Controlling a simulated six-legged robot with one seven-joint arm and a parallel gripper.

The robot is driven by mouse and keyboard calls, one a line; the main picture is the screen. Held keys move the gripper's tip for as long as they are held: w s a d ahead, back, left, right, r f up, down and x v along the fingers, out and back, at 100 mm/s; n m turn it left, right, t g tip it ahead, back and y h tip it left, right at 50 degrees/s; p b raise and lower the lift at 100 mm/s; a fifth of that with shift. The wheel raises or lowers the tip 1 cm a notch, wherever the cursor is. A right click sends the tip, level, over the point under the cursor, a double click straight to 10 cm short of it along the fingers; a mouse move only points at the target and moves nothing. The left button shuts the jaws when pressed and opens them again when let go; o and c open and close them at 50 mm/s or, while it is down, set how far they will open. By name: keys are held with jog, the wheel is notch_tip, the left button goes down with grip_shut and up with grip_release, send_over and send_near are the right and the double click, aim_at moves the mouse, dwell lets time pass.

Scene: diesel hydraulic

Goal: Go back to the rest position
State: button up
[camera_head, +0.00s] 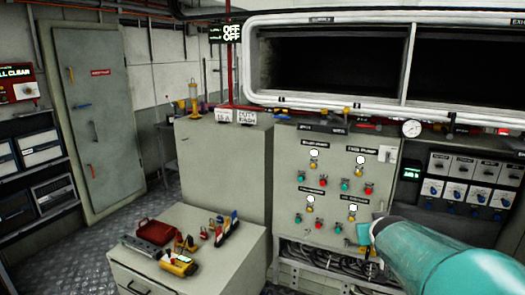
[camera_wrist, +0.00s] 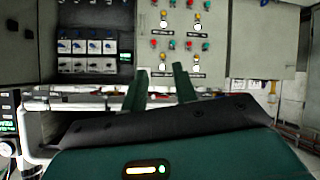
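My teal arm reaches in from the lower right of the head view. My gripper (camera_head: 368,236) is in front of the lower right part of a grey control panel (camera_head: 333,215). In the wrist view, which looks upside down, the two green fingers of my gripper (camera_wrist: 160,70) stand apart with a clear gap. Nothing is seen between them except the panel (camera_wrist: 180,50) behind. I cannot tell whether the fingertips touch the panel.
A low grey cabinet (camera_head: 245,242) bears a red box (camera_head: 155,231), padlocks and a yellow meter (camera_head: 179,265). A tall cabinet (camera_head: 225,165) stands behind it. A breaker panel (camera_head: 465,180) is at the right. Open metal floor (camera_head: 60,255) lies at the left, before a grey door (camera_head: 95,120).

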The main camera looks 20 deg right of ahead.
jog(key=s+a+f+n+g+y, duration=0.1)
jog(key=s+a, duration=0.3)
jog(key=a, duration=0.6)
jog(key=s+a+n+g+y, duration=0.1)
jog(key=s+a, duration=0.4)
jog(key=a, duration=0.5)
jog(key=s+a+f+n+g+y, duration=0.1)
jog(key=s+a+y, duration=0.3)
jog(key=a, duration=0.6)
jog(key=shift+s+f+n+g+y, duration=0.35)
jog(key=shift+s+n+g+y, duration=0.05)
jog(key=shift+s+n, duration=0.35)
jog(key=shift+d, duration=0.15)
